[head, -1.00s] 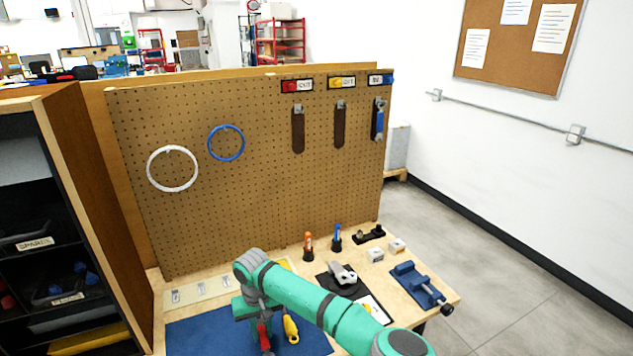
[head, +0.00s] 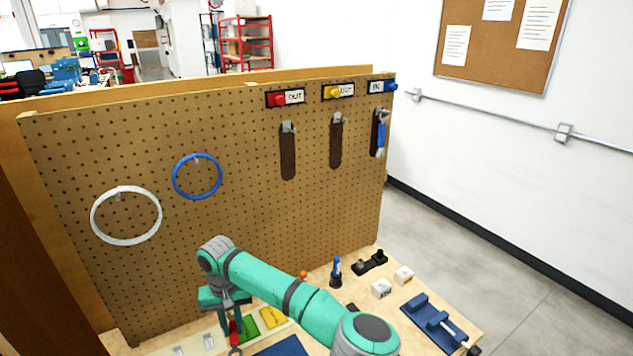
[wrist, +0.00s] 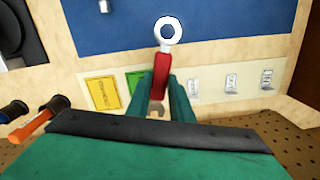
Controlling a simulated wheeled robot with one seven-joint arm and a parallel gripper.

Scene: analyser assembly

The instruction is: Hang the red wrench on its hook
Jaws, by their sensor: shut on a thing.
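My gripper (head: 232,330) is shut on the red wrench (head: 234,334) above the front-left of the workbench. In the wrist view the wrench (wrist: 160,72) is between my two fingers (wrist: 161,100), with its silver ring end pointing away from me and its open jaw towards me. The hook (head: 288,127) under the red-marked label (head: 284,98) is empty, with a dark brown strip (head: 288,155) below it on the pegboard. It is up and to the right of my gripper. The middle hook is empty too. A blue wrench (head: 380,138) hangs on the right hook.
The pegboard (head: 240,230) also holds a white ring (head: 94,222) and a blue ring (head: 176,184). A blue vise (head: 432,320), white blocks and an upright blue-handled tool (head: 336,270) stand on the bench. An orange-handled tool (wrist: 38,122) is near my gripper.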

